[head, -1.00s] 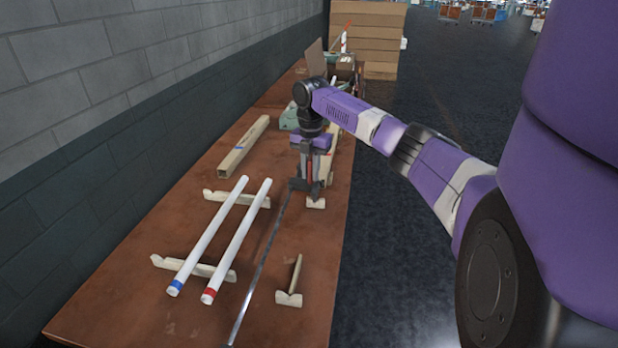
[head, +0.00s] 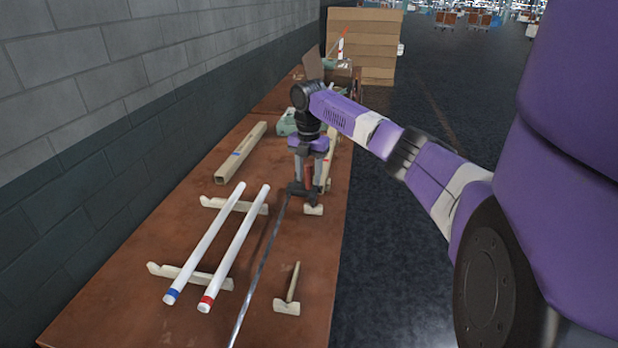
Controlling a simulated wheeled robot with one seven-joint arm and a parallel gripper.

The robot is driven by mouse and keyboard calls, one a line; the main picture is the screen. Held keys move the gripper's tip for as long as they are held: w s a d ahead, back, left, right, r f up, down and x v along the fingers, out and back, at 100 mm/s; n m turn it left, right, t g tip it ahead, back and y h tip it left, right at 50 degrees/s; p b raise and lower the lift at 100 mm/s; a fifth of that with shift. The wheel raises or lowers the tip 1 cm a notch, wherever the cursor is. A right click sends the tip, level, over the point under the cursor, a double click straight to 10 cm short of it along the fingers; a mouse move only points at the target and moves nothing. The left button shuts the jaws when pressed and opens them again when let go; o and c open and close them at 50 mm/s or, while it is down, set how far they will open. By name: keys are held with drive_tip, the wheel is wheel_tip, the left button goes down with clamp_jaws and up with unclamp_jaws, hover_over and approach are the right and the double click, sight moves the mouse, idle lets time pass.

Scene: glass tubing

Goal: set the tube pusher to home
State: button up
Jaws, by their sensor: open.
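I cannot tell for sure which part is the tube pusher. A dark block (head: 297,188) sits at the far end of a long thin metal rail (head: 262,262) on the table and may be it. My gripper (head: 309,180) points down right at this block, with a red upright part between or behind its fingers. The jaws are open. Whether they touch the block is hidden at this size. A pale notched block (head: 313,210) stands just in front of my gripper.
Two white tubes, one blue-ended (head: 205,245) and one red-ended (head: 236,247), lie across two pale wooden rests (head: 158,269). A wooden stop with a bar (head: 287,306) stands right of the rail. A long wooden beam (head: 240,153) lies behind. The brown table (head: 110,285) borders a wall.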

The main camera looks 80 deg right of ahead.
sight(309, 162)
wheel_tip(309, 162, up, 7)
drive_tip(key=shift+b, duration=0.35)
idle(0.5)
